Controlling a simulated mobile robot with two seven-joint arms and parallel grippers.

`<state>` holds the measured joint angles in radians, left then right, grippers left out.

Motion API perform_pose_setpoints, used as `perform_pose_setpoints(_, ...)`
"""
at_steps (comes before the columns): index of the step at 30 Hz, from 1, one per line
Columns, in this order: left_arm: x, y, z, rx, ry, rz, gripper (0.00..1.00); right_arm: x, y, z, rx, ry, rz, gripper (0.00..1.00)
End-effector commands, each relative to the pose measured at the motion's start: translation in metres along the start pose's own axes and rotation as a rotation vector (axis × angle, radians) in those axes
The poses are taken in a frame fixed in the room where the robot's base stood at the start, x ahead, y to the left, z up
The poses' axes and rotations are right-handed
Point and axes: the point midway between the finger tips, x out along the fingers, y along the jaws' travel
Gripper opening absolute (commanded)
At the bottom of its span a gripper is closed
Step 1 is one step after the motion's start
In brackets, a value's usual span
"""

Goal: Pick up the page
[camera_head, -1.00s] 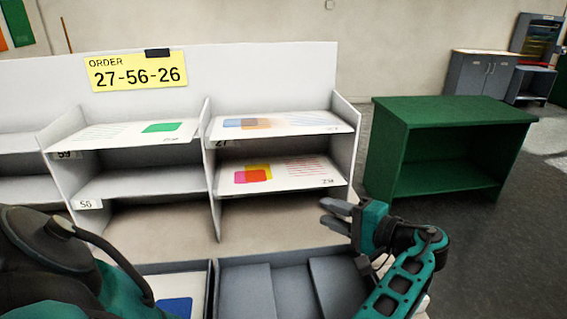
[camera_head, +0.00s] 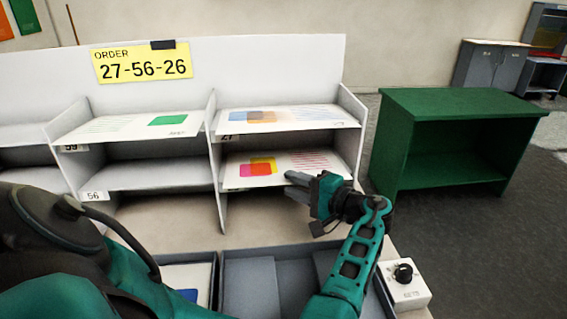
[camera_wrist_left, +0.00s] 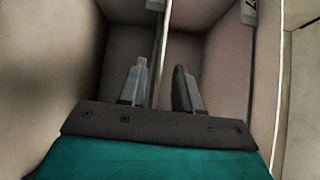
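A white page with overlapping pink, orange and yellow squares (camera_head: 257,168) lies on the lower right shelf. A page with blue and orange rectangles (camera_head: 258,116) lies on the shelf labelled 27 above it. A page with a green patch (camera_head: 167,120) lies on the upper left shelf.
The shelf labelled 56 (camera_head: 150,176) is bare. A yellow order sign (camera_head: 143,66) reads 27-56-26. Grey trays (camera_head: 250,287) lie below the shelves. A white box with a black knob (camera_head: 404,287) is at right. A green table (camera_head: 455,108) stands beyond.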

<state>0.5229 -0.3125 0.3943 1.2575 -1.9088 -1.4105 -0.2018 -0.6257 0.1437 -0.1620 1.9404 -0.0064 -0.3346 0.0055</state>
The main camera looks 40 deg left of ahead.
Motion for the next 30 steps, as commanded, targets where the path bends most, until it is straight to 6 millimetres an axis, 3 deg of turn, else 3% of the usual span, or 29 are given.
perform_pose_setpoints(3,0.0112,0.0002,0.0004,0.000,0.000,0.001,0.33,-0.0011,0.0002,-0.0010,0.000,-0.002,0.000,0.43)
perform_pose_setpoints(11,0.0133,0.0007,0.0002,0.000,0.001,0.001,0.33,-0.0009,0.0001,-0.0006,0.000,-0.003,0.000,0.43)
perform_pose_setpoints(21,0.0130,0.0006,0.0001,0.000,0.001,0.001,0.00,-0.0009,-0.0001,-0.0005,0.000,-0.003,0.000,0.43)
perform_pose_setpoints(30,0.0129,0.0006,0.0001,-0.001,0.001,0.001,0.00,-0.0009,-0.0004,-0.0007,0.000,-0.002,-0.001,0.43)
